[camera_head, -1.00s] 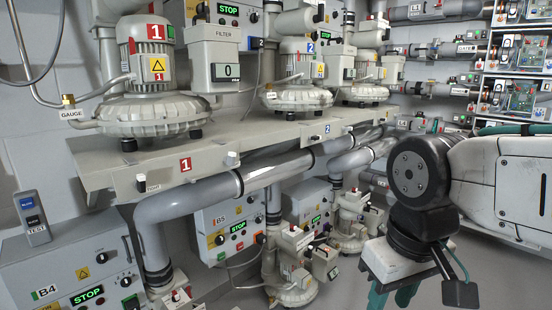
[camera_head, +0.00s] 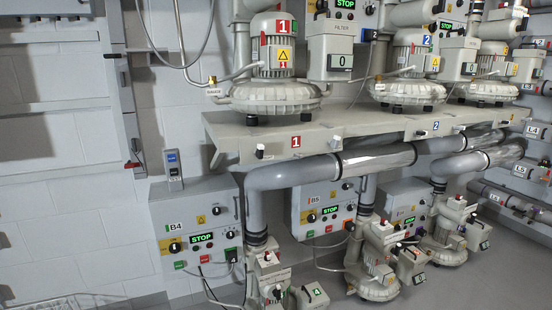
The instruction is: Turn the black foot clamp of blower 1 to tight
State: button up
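Blower 1 (camera_head: 275,95) is a pale grey ring blower with a red "1" plate on its motor. It stands on black feet on the long grey shelf (camera_head: 232,134). A small dark clamp with a light top (camera_head: 260,152) sits on the shelf's front edge, below and left of the blower. A light-coloured one (camera_head: 336,143) sits on the edge to the right, past the red "1" label (camera_head: 296,142). Both are too small to read whether they are tight or loose, or to be sure which is the black foot clamp. My gripper is not in this view.
Blower 2 (camera_head: 410,90) and another blower stand farther right on the shelf. A grey pipe (camera_head: 285,175) runs under the shelf. Control box B4 (camera_head: 192,215) and smaller pumps (camera_head: 372,270) are below.

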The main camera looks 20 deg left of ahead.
aim_at(259, 152)
jog(key=k, duration=0.55)
jog(key=u, duration=0.9)
jog(key=i, duration=1)
jog(key=z, duration=0.5)
jog(key=k, duration=0.6)
jog(key=z, duration=1)
jog(key=i, duration=0.7)
jog(key=u, duration=0.55)
jog(key=i, duration=0.55)
jog(key=u, duration=0.55)
